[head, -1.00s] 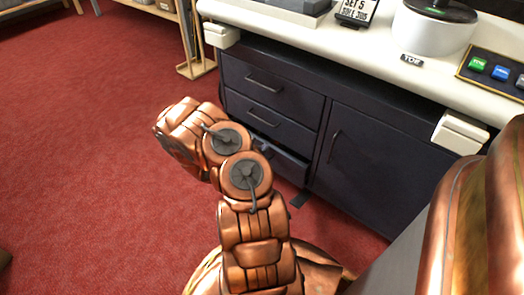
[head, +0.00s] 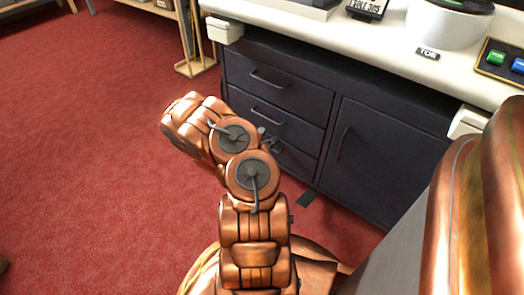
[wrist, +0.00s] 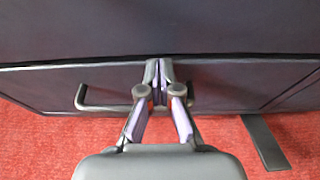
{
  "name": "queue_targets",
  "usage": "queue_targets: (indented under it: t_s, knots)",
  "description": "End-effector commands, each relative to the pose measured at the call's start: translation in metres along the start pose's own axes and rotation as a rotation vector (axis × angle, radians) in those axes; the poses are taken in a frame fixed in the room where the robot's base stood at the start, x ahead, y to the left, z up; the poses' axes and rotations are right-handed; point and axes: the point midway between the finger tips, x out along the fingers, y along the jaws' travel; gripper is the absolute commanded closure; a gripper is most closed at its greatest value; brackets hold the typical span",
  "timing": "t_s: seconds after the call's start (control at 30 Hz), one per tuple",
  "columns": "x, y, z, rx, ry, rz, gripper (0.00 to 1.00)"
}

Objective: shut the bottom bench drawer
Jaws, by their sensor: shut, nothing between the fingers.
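The bottom bench drawer (head: 297,160) is the lowest dark front on the left side of the bench, partly hidden by my arm in the head view. Its front looks flush or nearly flush with the drawer above. In the wrist view the drawer front (wrist: 215,88) spans the picture, with its bar handle (wrist: 100,106) left of my fingers. My gripper (wrist: 159,72) is shut and empty, fingertips at the drawer front near its upper edge, seemingly touching it. In the head view the gripper (head: 268,139) is mostly hidden behind my arm.
Two closed drawers (head: 290,88) sit above, and a cupboard door (head: 365,155) stands to the right. A dark bench foot (wrist: 262,140) reaches onto the red carpet (head: 90,150). The carpet at left is open. The white worktop (head: 330,35) overhangs the fronts.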

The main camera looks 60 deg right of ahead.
Motion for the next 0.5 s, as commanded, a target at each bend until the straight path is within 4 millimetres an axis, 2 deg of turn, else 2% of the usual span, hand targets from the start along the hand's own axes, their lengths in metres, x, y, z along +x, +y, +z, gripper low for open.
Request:
queue_targets:
  t_s: [0.03, 0.17, 0.3, 0.5]
  knots:
    - [-0.001, -0.005, 0.001, 0.003, -0.001, -0.010, 1.00]
    - [-0.016, -0.003, -0.002, -0.003, 0.002, -0.003, 1.00]
    - [-0.042, 0.000, -0.008, -0.007, 0.002, 0.008, 1.00]
    - [-0.070, 0.000, -0.008, -0.005, -0.001, 0.007, 1.00]
